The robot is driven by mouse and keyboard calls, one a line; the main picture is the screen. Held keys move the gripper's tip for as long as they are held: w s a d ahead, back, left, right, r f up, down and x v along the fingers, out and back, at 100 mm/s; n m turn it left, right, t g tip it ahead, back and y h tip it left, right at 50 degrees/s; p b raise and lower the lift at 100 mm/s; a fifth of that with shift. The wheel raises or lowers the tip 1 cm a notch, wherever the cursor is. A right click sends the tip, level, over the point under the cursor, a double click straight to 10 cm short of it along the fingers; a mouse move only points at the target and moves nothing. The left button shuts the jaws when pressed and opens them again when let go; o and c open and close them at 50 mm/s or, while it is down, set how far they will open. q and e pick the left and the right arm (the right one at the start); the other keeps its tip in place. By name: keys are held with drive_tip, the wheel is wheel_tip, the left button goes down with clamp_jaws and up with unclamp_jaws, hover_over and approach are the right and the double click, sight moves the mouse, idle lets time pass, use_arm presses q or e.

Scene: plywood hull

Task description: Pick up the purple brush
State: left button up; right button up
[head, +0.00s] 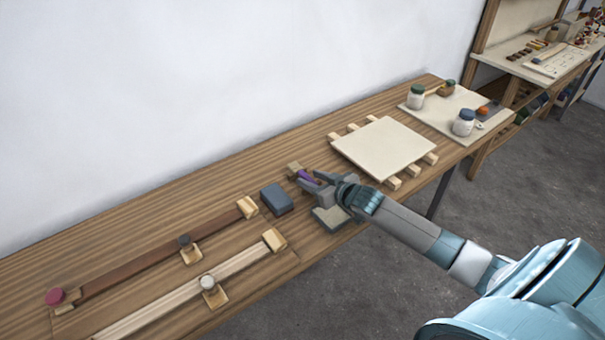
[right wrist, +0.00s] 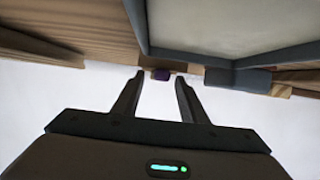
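The purple brush (head: 309,178) lies on the workbench, with a wooden part at its far end. My left gripper is not in view.
A blue-grey block (head: 277,199) sits left of the brush. A pale grey pad (head: 329,219) lies below my gripper. A cream board on slats (head: 384,147) is to the right. Clamped wooden strips (head: 165,252) lie left. Jars (head: 464,122) stand farther right.

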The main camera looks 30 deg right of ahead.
drive_tip(key=shift+c, duration=0.6)
clamp_jaws()
drive_tip(key=shift+r, duration=0.15)
drive_tip(key=shift+r+b, duration=0.3)
drive_tip(key=shift+r, duration=0.3)
wheel_tip(320, 180, up, 2)
drive_tip(key=shift+r+b, duration=0.1)
drive_tip(key=shift+b, duration=0.3)
drive_tip(key=s+d+r+b, duration=0.2)
drive_tip(key=s+d+r, duration=0.2)
drive_tip(key=s+r, duration=0.3)
drive_tip(key=shift+s+r+b, duration=0.15)
drive_tip(key=shift+s+b, duration=0.15)
drive_tip(key=shift+s, duration=1.65)
drive_tip(key=shift+d, duration=0.1)
